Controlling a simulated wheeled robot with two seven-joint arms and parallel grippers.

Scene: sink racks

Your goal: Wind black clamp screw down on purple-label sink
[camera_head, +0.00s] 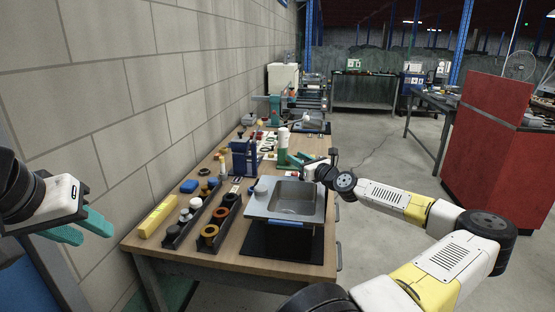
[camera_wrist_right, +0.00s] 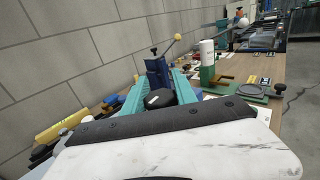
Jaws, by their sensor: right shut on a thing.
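The grey sink (camera_head: 257,207) stands near the front of the wooden bench, with a blue-purple label strip (camera_head: 285,223) on its front edge. My right gripper (camera_head: 290,160) is at the sink's back right corner, its teal fingers pointing away over the bench. In the right wrist view, a round black knob (camera_wrist_right: 159,98), seemingly the clamp screw, sits between its fingers (camera_wrist_right: 160,88), and it is shut on it. The screw's lower part and its contact with the sink are hidden. My left gripper (camera_head: 94,236) is empty and open, left of the bench, away from the sink.
A block wall borders the left; the right aisle is clear.

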